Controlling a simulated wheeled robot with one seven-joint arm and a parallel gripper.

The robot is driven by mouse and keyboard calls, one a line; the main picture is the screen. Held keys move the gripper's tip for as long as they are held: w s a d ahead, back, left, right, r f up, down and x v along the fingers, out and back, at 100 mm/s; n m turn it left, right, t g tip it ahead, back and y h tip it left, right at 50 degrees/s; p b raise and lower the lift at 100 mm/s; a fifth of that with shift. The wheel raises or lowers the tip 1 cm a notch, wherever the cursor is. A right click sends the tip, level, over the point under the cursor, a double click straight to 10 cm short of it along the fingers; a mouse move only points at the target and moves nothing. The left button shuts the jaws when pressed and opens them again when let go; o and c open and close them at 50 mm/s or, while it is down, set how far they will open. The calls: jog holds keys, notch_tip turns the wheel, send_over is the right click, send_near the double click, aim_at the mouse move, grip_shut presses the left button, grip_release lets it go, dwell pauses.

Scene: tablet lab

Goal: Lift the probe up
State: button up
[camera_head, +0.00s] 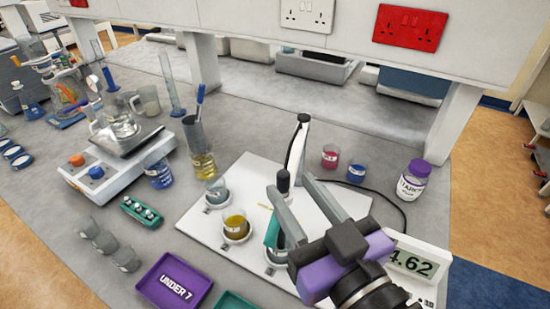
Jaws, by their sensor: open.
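The probe (283,181) shows its dark top, upright between the fingers of my gripper (289,186). Its lower part is hidden behind a grey finger, and I cannot tell whether the fingers touch it. The fingers are spread, one on each side of the dark top as seen here. A beaker (276,256) stands under that spot on the white board (188,222), partly hidden by my gripper. A white stand arm with a black tip (303,119) rises just behind the probe. A meter (418,266) at the right reads 4.62.
Beakers with clear (217,194) and amber-brown liquid (235,227) stand left of the probe. A purple tray (174,282) lies at front left. Two small pots and a starch bottle (411,181) stand behind right. A cable (385,193) crosses the bench.

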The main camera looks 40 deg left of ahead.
aim_at(280, 171)
jog(key=p+x, duration=0.1)
jog(key=x, duration=0.6)
jog(key=shift+w+a+p, duration=0.15)
jog(key=shift+a+p, duration=0.05)
jog(key=shift+p, duration=0.1)
grip_shut()
dwell(1.1)
